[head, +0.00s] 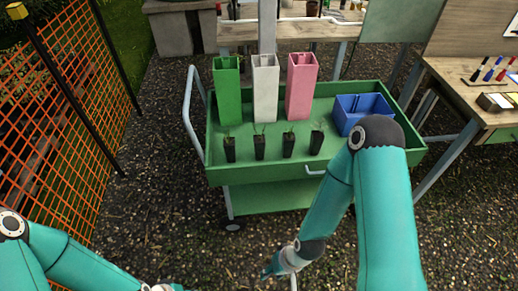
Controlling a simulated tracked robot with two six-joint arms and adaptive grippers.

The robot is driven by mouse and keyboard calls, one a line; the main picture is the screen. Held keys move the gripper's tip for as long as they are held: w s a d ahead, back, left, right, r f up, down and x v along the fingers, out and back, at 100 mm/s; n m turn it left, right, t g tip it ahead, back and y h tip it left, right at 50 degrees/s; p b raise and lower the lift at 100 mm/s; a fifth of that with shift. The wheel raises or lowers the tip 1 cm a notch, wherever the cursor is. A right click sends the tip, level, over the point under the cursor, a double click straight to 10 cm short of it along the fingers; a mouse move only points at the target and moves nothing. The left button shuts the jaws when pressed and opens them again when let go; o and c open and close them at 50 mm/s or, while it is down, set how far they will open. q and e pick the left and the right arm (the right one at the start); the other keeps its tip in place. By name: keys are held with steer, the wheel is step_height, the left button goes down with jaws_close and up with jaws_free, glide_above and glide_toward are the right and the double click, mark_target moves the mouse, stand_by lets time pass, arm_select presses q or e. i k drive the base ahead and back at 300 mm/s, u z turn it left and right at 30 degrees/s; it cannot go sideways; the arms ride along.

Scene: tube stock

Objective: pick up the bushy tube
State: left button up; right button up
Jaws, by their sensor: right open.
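Several small black tubes with seedlings stand upright in a row on the front of the green cart (275,175). The left tube (230,150) has thin green shoots. The second tube (260,147) has thin upright shoots, and the third tube (289,145) has a small green tuft. The rightmost tube (316,142) carries a paler, wider-spreading tuft. At this size I cannot tell surely which is bushy. My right gripper (279,275) is open, low in front of the cart and apart from the tubes. My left gripper (165,287) is barely visible at the bottom edge; its jaws are cut off.
A green bin (228,90), a white bin (265,90) and a pink bin (300,88) stand behind the tubes. A blue divided box (350,115) sits at the cart's right, partly behind my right arm. A wooden bench (470,85) stands right; orange netting (50,120) stands left.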

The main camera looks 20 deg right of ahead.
mark_target(260, 141)
steer(key=z, duration=0.05)
steer(key=i, duration=0.9)
steer(key=u, duration=0.1)
